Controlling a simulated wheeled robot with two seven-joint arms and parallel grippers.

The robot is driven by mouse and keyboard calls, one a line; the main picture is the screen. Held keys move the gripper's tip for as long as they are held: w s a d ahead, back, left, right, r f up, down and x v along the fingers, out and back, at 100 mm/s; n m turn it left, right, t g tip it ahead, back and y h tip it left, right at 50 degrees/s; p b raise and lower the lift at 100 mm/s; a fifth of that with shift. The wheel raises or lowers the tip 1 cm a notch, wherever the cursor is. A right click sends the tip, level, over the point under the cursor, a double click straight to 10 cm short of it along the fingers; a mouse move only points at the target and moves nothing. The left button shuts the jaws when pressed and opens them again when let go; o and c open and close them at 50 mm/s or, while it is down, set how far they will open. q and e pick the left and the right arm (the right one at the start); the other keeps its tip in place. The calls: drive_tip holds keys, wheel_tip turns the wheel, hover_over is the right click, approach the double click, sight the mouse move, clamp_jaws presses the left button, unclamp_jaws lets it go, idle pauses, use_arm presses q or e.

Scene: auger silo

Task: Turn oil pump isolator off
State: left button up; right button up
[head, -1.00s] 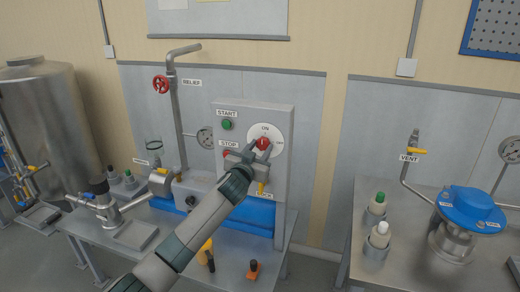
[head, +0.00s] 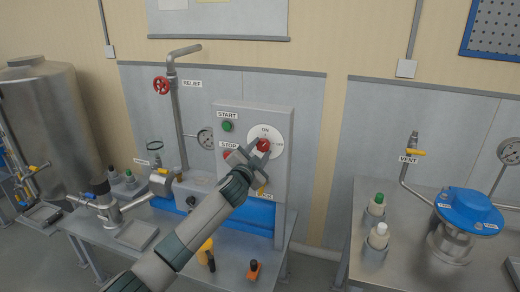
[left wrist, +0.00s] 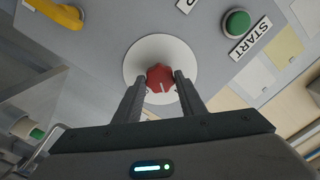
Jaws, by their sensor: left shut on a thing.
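The oil pump isolator is a red knob (head: 263,145) on a white round dial (head: 270,134), on the front of a grey panel (head: 284,112). The dial reads ON at its top and has another label at its right, too small to read surely. My left gripper (head: 258,149) is shut on the red knob. In the left wrist view, its fingers (left wrist: 160,83) lie on either side of the knob (left wrist: 160,74). A white mark on the knob points down in that view, toward the palm. The fingers hide part of the dial. My right gripper is not in view.
A green START button (head: 227,126) and a red STOP button sit left of the dial. A yellow handle (left wrist: 58,14) is below it. A red relief wheel (head: 160,85) is at left. Bottles (head: 378,236) and a blue-lidded vessel (head: 468,205) stand on the right bench.

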use_arm(q)
drive_tip(key=m, duration=0.2)
drive_tip(key=shift+m+p, duration=0.3)
drive_tip(key=shift+m, duration=0.1)
drive_tip(key=m+p, duration=0.1)
drive_tip(key=m, duration=0.2)
drive_tip(key=shift+m, duration=0.3)
drive_tip(key=m+p, duration=0.1)
drive_tip(key=m, duration=0.3)
drive_tip(key=shift+f+m, duration=0.1)
drive_tip(key=shift+m, duration=0.2)
drive_tip(key=o, duration=1)
drive_tip(key=shift+o, duration=0.2)
drive_tip(key=shift+s, duration=0.1)
